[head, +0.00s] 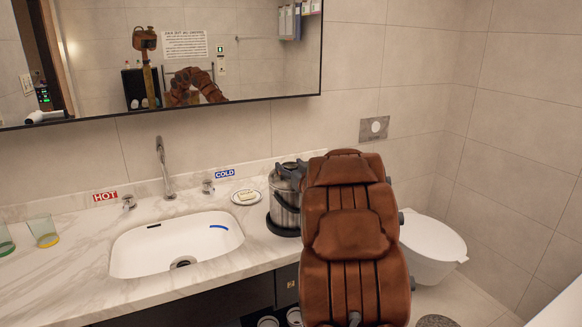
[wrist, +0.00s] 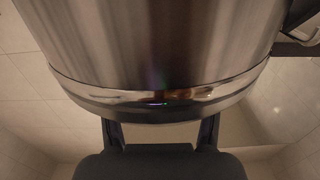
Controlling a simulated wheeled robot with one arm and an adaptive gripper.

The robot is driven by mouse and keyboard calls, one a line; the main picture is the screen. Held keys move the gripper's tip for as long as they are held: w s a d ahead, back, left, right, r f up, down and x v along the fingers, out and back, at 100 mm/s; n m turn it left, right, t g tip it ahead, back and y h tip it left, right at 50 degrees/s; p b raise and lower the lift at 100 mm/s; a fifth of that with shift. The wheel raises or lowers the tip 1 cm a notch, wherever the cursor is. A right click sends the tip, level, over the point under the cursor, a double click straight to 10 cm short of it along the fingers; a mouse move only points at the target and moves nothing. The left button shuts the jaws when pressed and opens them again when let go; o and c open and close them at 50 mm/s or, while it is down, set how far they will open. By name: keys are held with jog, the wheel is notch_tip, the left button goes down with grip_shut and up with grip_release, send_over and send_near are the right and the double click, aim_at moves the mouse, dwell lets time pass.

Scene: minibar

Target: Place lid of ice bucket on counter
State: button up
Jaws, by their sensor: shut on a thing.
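The ice bucket (head: 286,205) is a shiny metal cylinder with dark handles, on the counter right of the sink. In the wrist view its brushed metal side (wrist: 160,45) fills the top, with a polished band (wrist: 160,103) below that I take for the lid's edge. My gripper (wrist: 160,132) has its two dark fingers at this band, apart from each other. In the head view dark gripper parts show at the bucket's top, partly behind my brown arm. The grip appears to be on the lid; the exact contact is hidden. I cannot tell whether the lid is raised.
The marble counter (head: 75,262) has bare room left of the sink (head: 178,243). A small dish with soap (head: 246,197) sits just left of the bucket. Two glasses (head: 43,231) stand at the far left. A faucet (head: 163,168) rises behind the sink. A toilet (head: 432,240) is at right.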

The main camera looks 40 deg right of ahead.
jog(key=shift+f, duration=0.15)
jog(key=o, duration=1.3)
jog(key=shift+f+b, duration=0.1)
jog(key=shift+b, duration=0.3)
jog(key=shift+f+b+v, duration=0.2)
jog(key=shift+b+v, duration=0.25)
jog(key=shift+v, duration=3.45)
jog(key=shift+w+a, duration=0.1)
jog(key=shift+a, duration=0.1)
